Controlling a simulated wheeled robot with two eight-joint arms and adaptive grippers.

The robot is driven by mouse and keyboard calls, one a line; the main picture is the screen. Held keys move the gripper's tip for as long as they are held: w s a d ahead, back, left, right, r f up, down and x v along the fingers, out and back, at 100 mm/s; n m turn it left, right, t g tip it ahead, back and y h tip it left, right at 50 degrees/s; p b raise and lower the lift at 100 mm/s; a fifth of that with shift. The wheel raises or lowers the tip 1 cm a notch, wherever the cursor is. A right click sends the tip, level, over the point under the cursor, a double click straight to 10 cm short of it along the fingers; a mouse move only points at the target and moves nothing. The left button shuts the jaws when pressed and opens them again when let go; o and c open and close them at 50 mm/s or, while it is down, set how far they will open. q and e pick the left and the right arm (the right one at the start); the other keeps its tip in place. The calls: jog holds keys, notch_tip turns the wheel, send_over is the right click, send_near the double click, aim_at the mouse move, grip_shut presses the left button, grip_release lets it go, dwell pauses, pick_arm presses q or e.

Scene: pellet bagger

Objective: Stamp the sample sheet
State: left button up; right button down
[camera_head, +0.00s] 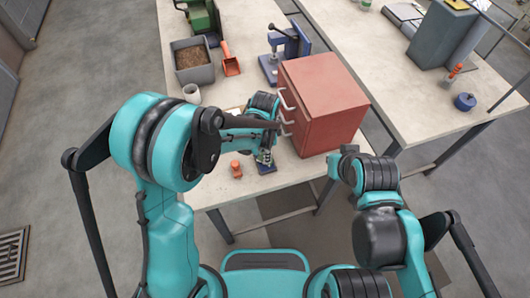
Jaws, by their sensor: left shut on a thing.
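My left gripper (264,157) points down at the near edge of the table, right over a small dark blue block or pad (267,168). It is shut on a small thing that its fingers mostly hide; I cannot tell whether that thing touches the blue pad. A small orange knobbed piece (236,169) stands just left of it. A pale patch (235,111), possibly the sheet, shows partly behind my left arm. My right gripper (343,165) is off the table's near edge, right of the red cabinet; its fingers are unclear.
A red drawer cabinet (325,105) stands close right of my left gripper. Behind are a blue press (286,52), a grey bin of brown pellets (192,62), an orange scoop (230,60) and a white cup (191,93). A second table (385,70) stands at the right.

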pick_arm(q)
jog(key=shift+r+p, duration=2.3)
jog(key=shift+r, duration=1.2)
jog(key=shift+f, duration=0.1)
